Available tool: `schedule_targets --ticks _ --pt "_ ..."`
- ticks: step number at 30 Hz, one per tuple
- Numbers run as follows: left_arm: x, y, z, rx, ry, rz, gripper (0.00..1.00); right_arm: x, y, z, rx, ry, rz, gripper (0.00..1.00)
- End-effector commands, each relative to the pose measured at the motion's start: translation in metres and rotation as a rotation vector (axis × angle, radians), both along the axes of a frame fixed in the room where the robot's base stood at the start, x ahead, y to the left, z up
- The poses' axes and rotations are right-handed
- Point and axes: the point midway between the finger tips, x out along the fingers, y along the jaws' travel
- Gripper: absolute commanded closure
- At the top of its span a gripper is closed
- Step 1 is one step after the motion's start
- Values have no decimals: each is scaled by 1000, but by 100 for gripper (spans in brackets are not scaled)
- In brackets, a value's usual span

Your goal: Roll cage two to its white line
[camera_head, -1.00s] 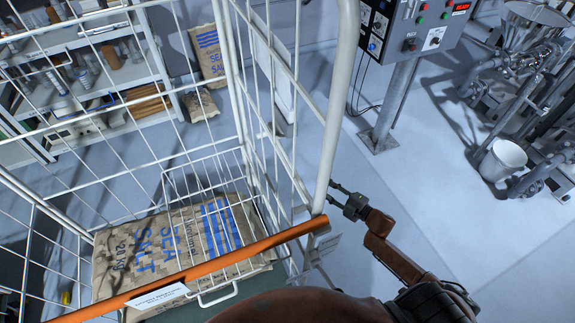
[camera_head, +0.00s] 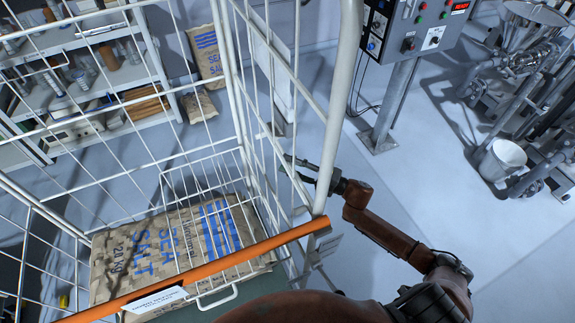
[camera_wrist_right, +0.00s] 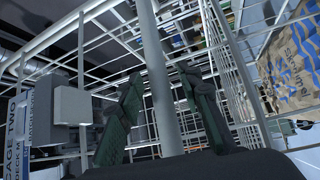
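Cage two (camera_head: 336,110) is a tall white wire roll cage filling the left and middle of the head view. An orange bar (camera_head: 230,258) with a small label crosses its near side. Sea salt sacks (camera_head: 150,245) lie on its base. My right gripper (camera_head: 290,168) is at the cage's right side, its fingers partly behind the thick corner post. In the right wrist view my right gripper (camera_wrist_right: 160,105) is open, with a white post (camera_wrist_right: 158,70) between its green fingers; contact is not clear. A "CAGE TWO" sign (camera_wrist_right: 14,145) shows there. My left gripper and the white line are not in view.
A shelf of jars and parts (camera_head: 85,90) stands at the back left, with an upright salt sack (camera_head: 207,50) beside it. A control box (camera_head: 415,25) on a post stands at the back. Pipework and a white bucket (camera_head: 502,160) are at the right. Floor between is clear.

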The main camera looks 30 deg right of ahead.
Motion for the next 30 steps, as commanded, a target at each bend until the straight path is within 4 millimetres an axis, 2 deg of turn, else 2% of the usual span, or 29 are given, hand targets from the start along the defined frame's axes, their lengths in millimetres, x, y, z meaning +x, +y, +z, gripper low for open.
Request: schedule_targets --ticks 9,23,30 --pt "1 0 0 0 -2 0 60 2 2 0 0 2 -1 67" --pt "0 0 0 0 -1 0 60 2 2 0 0 2 -1 99" --pt "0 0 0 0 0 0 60 2 2 0 0 2 -1 100"
